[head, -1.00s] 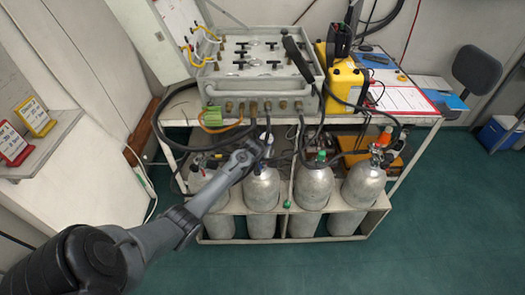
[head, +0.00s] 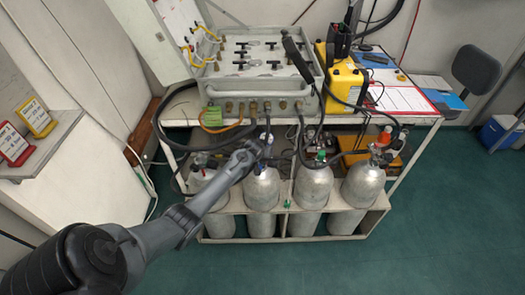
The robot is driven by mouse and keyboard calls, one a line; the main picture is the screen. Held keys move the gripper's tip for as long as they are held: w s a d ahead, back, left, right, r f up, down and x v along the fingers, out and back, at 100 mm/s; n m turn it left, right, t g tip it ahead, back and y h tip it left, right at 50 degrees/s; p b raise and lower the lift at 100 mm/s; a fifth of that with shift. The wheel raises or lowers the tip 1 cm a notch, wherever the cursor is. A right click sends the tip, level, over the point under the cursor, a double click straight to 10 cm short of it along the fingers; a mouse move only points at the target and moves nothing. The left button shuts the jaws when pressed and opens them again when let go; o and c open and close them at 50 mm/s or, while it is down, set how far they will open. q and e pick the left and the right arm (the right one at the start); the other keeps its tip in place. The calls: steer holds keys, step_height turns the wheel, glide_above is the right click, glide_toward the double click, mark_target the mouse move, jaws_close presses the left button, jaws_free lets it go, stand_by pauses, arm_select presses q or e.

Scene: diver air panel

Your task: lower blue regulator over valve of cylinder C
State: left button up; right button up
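My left gripper (head: 263,147) comes in from the left and is above the second silver cylinder (head: 262,190) from the left. It appears shut on the blue regulator (head: 268,138), which shows as a small blue and pale part at the fingertips with a dark hose above it. The regulator is upright, over the top of that cylinder. The fingers hide the valve, so I cannot tell whether the regulator touches it. No letter is readable on the cylinders, so I cannot tell which is C. My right gripper is not in view.
A third cylinder (head: 313,185) with a green fitting (head: 320,156) and a fourth cylinder (head: 363,185) stand close to the right. Another cylinder (head: 200,182) is partly behind my arm. The grey air panel (head: 255,65) and dark hoses are above. The floor in front is clear.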

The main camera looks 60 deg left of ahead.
arm_select(q)
steer(key=shift+f, duration=0.35)
stand_by(0.3)
steer(key=o, duration=1.7)
steer(key=shift+w+a, duration=0.1)
steer(key=shift+f, duration=0.1)
steer(key=shift+p+v, duration=2)
steer(key=shift+v, duration=3.5)
steer(key=shift+a, duration=0.1)
